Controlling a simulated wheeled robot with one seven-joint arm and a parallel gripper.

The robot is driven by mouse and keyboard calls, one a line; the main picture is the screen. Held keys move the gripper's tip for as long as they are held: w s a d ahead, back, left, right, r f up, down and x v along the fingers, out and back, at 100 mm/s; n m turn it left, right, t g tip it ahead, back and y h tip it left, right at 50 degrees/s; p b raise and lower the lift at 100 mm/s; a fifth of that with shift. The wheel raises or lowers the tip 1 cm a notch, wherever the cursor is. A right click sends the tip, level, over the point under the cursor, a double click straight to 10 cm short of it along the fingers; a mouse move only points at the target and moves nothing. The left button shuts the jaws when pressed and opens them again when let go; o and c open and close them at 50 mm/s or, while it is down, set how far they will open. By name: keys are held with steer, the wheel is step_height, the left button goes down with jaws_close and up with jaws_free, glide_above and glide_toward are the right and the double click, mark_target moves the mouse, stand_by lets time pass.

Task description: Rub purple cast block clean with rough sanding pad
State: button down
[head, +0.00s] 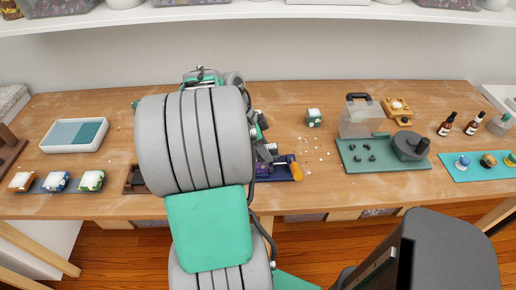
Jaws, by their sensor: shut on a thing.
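My arm fills the middle of the head view and hides much of the work area. Part of my gripper (268,152) shows at the arm's right edge, just above a dark blue fixture (281,174) with an orange handle. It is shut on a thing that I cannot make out. A small purple shape (263,169), probably the purple cast block, shows at the fixture's left end, partly hidden. I cannot tell whether the gripper touches it. A white tray (104,122) with a two-tone blue-grey inside lies at the left. I cannot identify the rough sanding pad.
A green-and-white block (314,117) stands behind the fixture amid pale crumbs.

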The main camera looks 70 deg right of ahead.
mark_target(256, 156)
steer(key=shift+f+b, duration=0.2)
steer(key=shift+b, duration=0.1)
steer(key=shift+r, duration=0.1)
steer(key=shift+w+a, duration=0.3)
steer(key=shift+w, duration=0.35)
steer(key=shift+w+a, duration=0.25)
steer(key=shift+w, duration=0.35)
steer(key=shift+w+a, duration=0.3)
steer(key=shift+w, duration=0.35)
steer(key=shift+s+d+b, duration=0.15)
steer(key=shift+s+d, duration=0.1)
steer(key=shift+s, duration=0.4)
steer(key=shift+s+d+b, duration=0.15)
steer(key=shift+s+d, duration=0.15)
steer(key=shift+s, duration=0.3)
steer(key=shift+s+d+b, duration=0.15)
steer(key=shift+s+d, duration=0.1)
steer(key=shift+s, duration=0.4)
